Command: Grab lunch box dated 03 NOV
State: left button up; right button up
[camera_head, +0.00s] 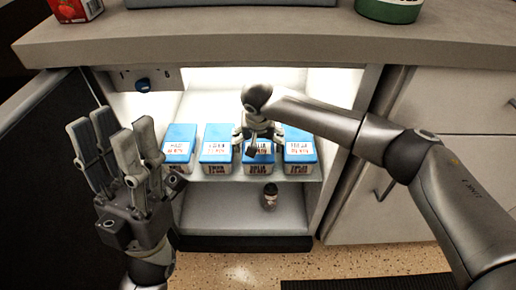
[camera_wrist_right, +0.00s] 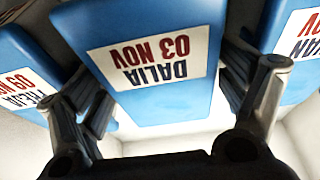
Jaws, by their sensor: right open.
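A row of lunch boxes with blue lids stands on the upper shelf of the open fridge. In the right wrist view, the middle box (camera_wrist_right: 150,60) has an upside-down label reading DALIA 03 NOV. It shows in the head view as the third box from the left (camera_head: 259,168), partly covered by my right gripper. My right gripper (camera_head: 258,140) is open, with its fingers (camera_wrist_right: 170,100) on either side of this box; I cannot tell whether they touch it. My left gripper (camera_head: 115,135) is raised, open and empty, in front of the fridge's left side.
Neighbouring boxes (camera_head: 217,150) (camera_head: 298,150) stand close on both sides, leaving narrow gaps. A small dark bottle (camera_head: 270,197) stands on the lower shelf. The open fridge door (camera_head: 50,170) is at left, drawers (camera_head: 455,175) at right, and the countertop (camera_head: 250,45) above.

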jog(key=shift+c, duration=0.3)
jog(key=c, duration=0.9)
jog(key=shift+c, duration=0.5)
jog(key=shift+r, duration=0.15)
